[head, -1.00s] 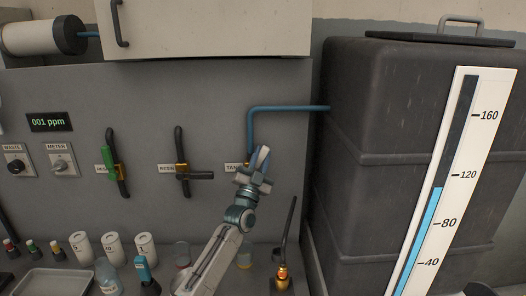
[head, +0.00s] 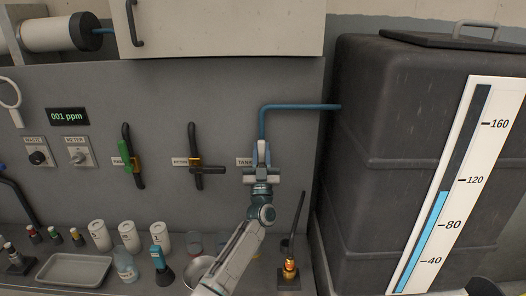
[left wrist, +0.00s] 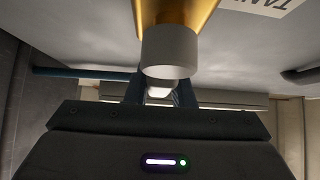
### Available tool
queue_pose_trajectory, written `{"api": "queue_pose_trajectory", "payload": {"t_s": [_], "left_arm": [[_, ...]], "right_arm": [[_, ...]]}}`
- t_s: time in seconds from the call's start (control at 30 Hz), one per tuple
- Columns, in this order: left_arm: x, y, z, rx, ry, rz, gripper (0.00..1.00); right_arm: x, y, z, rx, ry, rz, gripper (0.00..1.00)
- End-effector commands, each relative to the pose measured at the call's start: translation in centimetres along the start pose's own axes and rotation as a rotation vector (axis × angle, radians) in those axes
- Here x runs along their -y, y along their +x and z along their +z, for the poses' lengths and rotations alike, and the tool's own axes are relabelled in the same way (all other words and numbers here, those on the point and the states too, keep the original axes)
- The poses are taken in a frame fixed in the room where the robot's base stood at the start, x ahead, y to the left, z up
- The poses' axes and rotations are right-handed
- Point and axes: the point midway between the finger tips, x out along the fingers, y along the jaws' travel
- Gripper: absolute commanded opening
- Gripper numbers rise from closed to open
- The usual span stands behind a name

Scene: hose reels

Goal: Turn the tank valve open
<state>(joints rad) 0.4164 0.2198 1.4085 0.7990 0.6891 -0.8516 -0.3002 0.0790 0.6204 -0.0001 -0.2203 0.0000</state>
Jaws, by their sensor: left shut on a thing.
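The tank valve sits on the grey wall panel beside the TANK label (head: 244,162), below the blue pipe (head: 300,107). My left gripper (head: 261,150) covers most of the valve in the head view and points upward along the panel. In the left wrist view the brass valve body (left wrist: 180,14) and its pale grey round stem (left wrist: 170,50) show just in front of the gripper. My left gripper (left wrist: 158,92) is shut on the valve's handle, whose gripped part is mostly hidden. The exact angle of the handle is hard to tell. My right gripper is not in view.
The resin valve (head: 193,166) and a green-handled valve (head: 130,158) are to the left. A large dark tank (head: 395,140) with a level gauge (head: 430,220) stands right. Below are a brass fitting with an upright black lever (head: 290,268), a metal bowl (head: 199,269), bottles and a tray (head: 73,270).

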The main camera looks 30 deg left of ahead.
Motion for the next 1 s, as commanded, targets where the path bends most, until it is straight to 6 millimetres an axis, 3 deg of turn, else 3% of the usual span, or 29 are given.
{"api": "queue_pose_trajectory", "payload": {"t_s": [0.37, 0.4, 0.5, 0.8, 1.0], "left_arm": [[0.1, 0.3, -0.3, -0.006, -0.008, -0.006, 0.00], [0.1, 0.3, -0.3, -0.006, -0.008, -0.006, 0.29], [0.1, 0.2, -0.2, -0.004, -0.006, -0.005, 0.44], [0.0, -0.3, 0.0, -0.001, -0.004, -0.003, 0.44], [0.0, -3.4, 0.3, 0.002, -0.005, -0.003, 0.44]], "right_arm": [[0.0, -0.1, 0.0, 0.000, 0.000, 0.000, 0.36], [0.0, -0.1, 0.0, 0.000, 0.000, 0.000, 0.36], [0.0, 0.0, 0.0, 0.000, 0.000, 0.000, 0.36], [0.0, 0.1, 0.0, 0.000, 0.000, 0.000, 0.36], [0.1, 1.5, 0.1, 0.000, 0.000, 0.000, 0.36]]}}
